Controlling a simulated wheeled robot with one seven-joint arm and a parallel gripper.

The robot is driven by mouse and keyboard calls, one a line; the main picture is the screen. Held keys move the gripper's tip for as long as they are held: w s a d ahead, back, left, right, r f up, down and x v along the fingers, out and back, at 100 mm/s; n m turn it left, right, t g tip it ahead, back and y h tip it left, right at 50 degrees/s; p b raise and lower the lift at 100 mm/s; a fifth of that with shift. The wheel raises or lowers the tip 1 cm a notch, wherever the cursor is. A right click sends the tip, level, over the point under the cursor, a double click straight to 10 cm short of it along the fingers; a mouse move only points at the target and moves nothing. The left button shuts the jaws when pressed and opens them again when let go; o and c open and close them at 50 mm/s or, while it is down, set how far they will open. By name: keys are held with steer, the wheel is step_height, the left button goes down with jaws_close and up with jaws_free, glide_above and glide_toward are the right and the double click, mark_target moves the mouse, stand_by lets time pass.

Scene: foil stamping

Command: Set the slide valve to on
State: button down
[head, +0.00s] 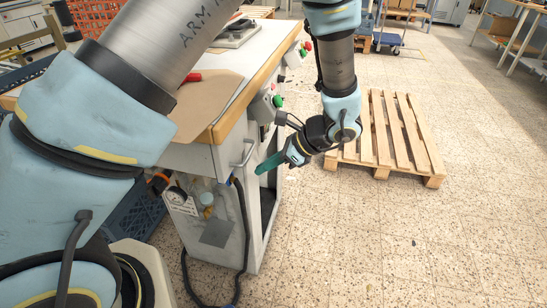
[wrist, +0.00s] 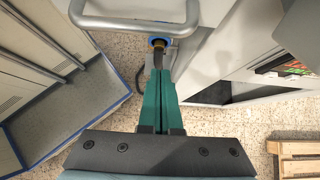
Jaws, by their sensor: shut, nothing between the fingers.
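A blue ring-shaped fitting (wrist: 158,41) with a dark, brass-tinted part below it sits beyond my fingertips in the wrist view. It may be the slide valve, but its on or off position cannot be read. In the head view a small blue fitting (head: 233,181) shows at the top of a black hose on the cabinet's front. My gripper (head: 261,171) has green fingers and is shut and empty, in front of the cabinet near its handle. In the wrist view the fingers (wrist: 160,72) lie together, pointing at the fitting, apparently without touching it.
A metal bar handle (wrist: 135,22) crosses the top of the wrist view, close to the fingertips. A wooden pallet (head: 385,135) lies behind my arm. The tiled floor at right is clear.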

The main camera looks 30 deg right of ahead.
mark_target(231, 176)
steer(key=shift+w+a+f+p, duration=0.25)
steer(key=shift+w+a+f, duration=0.2)
steer(key=shift+w+a, duration=0.35)
steer(key=shift+w+a+f+p, duration=0.3)
steer(key=shift+w+a+f, duration=0.2)
steer(key=shift+w+a, duration=0.3)
steer(key=shift+w+a+f+p, duration=0.25)
steer(key=shift+w+a+f, duration=0.2)
steer(key=shift+w+a, duration=0.35)
steer(key=shift+s+a, duration=0.1)
steer(key=shift+a, duration=0.05)
